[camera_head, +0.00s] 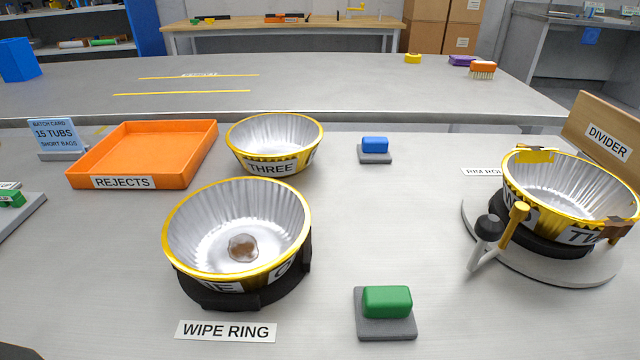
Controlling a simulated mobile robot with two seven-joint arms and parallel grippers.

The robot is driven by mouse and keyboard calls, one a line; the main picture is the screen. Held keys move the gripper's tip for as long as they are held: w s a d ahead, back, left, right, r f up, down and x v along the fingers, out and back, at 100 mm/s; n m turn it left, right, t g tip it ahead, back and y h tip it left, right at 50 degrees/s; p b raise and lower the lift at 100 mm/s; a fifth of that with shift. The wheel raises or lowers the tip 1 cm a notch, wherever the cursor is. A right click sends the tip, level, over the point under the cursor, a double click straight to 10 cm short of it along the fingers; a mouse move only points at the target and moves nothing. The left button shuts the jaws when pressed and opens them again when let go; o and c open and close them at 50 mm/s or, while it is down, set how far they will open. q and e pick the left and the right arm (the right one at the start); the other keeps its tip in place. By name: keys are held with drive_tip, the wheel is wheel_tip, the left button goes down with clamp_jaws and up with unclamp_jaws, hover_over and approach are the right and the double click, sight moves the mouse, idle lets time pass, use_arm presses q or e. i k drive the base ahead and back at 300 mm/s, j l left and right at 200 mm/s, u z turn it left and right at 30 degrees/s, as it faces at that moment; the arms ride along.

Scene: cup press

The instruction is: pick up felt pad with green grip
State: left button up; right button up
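A felt pad with a green grip (387,302) sits on the table at the lower middle right. Its base is a grey square (372,328) under the rounded green block. A second green-gripped piece (11,196) on a grey base is cut off at the left edge. A similar piece with a blue grip (375,144) stands farther back. Neither of my grippers is in view.
Tub one (180,250), with a brown spot inside, sits in a black ring behind the WIPE RING label (226,332). Tub three (274,134) and an orange REJECTS tray (190,160) stand behind it. Tub two (570,180) is on a round grey base at right, near a wooden divider (606,135).

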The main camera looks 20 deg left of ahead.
sight(383, 312)
drive_tip(key=i+j+z, duration=0.15)
drive_tip(key=z, duration=0.3)
drive_tip(key=j+z, duration=0.45)
drive_tip(key=i+j+z, duration=0.15)
drive_tip(key=z, duration=0.3)
drive_tip(key=j+z, duration=0.5)
drive_tip(key=k+l, duration=0.05)
drive_tip(key=l, duration=0.05)
